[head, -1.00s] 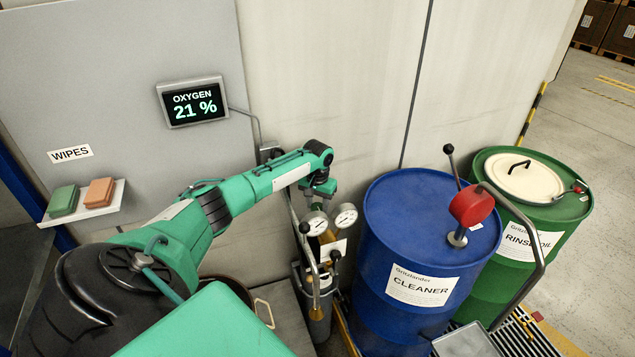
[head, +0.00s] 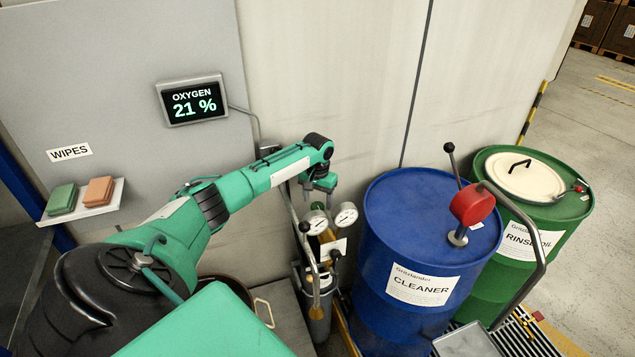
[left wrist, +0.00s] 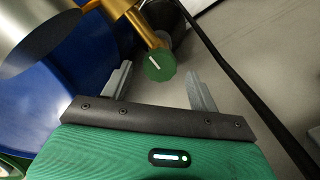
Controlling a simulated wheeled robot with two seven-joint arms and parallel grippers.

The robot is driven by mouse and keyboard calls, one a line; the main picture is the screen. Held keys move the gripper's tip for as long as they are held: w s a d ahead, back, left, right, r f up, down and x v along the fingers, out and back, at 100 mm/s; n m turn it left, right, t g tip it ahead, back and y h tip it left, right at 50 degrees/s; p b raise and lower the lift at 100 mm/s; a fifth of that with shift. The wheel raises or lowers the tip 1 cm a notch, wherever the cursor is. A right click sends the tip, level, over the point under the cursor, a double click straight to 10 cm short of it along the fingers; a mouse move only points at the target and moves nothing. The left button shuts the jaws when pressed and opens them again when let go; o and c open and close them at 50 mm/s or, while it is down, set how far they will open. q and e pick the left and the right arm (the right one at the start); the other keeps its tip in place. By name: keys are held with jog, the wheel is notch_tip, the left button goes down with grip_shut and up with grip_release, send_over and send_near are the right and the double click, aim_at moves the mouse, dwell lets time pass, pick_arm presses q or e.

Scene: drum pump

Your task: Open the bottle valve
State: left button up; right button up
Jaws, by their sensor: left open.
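The valve's round green knob (left wrist: 159,66), with a white mark across it, sits on a brass body (left wrist: 142,25) in the left wrist view. My left gripper (left wrist: 158,74) is open, its two grey fingers apart on either side of the knob in that picture; I cannot tell how far the knob is from the fingertips. In the head view my left gripper (head: 320,192) points down above the grey bottle (head: 319,325) and its two gauges (head: 316,222). The knob is not clearly visible there. My right gripper is not in view.
A blue CLEANER drum (head: 385,240) with a red-headed pump (head: 471,206) stands close right of the bottle. A green RINSE OIL drum (head: 570,208) is beyond it. The wall display (head: 193,102) reads OXYGEN 21 %. A wipes shelf (head: 115,192) is at left.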

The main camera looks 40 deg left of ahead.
aim_at(318, 205)
pick_arm(q)
notch_tip(318, 205, up, 12)
jog(key=b, duration=0.3)
dwell(0.4)
